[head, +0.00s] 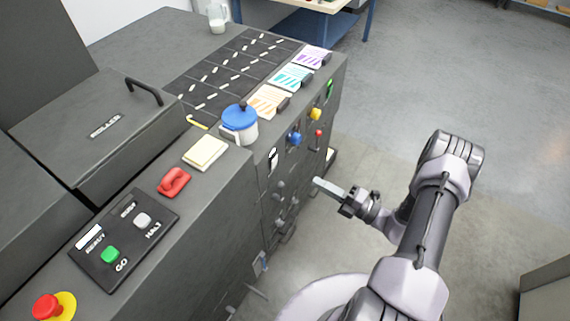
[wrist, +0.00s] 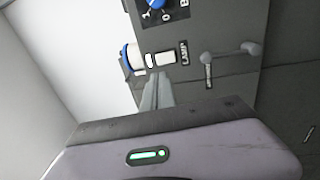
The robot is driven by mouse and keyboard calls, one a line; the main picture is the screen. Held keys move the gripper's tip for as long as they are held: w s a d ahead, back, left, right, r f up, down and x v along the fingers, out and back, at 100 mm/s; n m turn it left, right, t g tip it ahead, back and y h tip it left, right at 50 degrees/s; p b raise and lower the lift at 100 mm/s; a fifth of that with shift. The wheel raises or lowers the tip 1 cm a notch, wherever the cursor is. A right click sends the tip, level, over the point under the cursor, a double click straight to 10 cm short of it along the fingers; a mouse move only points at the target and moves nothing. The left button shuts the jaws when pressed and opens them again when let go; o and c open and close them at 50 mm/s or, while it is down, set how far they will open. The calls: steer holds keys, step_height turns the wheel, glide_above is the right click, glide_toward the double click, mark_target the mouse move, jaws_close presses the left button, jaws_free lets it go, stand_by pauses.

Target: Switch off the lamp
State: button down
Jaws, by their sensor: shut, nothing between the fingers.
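In the head view a small black-and-white fitting (head: 272,158), probably this switch, is on the machine's front panel below the blue-lidded jar. I cannot tell which way the rocker is set. My gripper (head: 318,182) is shut and empty, in front of the panel, to the right of and below the switch in the head view. In the wrist view its fingertips (wrist: 152,76) appear just below the switch; contact cannot be told.
A blue knob (head: 294,138), a yellow knob (head: 315,114) and a red knob (head: 318,133) share the panel, with grey levers (head: 279,188) lower down. The jar (head: 240,122) stands near the top edge. Open floor (head: 440,80) lies right of the machine.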

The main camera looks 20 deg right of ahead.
mark_target(276, 159)
steer(key=b+x, duration=0.1)
steer(key=x, duration=1.1)
steer(key=shift+s+f+b, duration=0.1)
steer(key=shift+b, duration=0.3)
steer(key=shift+w+a, duration=0.35)
steer(key=shift+w, duration=0.05)
steer(key=shift+w+a+r, duration=0.1)
steer(key=shift+r, duration=0.15)
steer(key=shift+s+d, duration=0.3)
steer(key=s+d+r+p, duration=0.1)
steer(key=s+d+p, duration=0.1)
steer(key=s+d, duration=0.6)
steer(key=shift+s+d+r, duration=0.35)
steer(key=shift+s+d, duration=0.05)
steer(key=shift+s, duration=0.45)
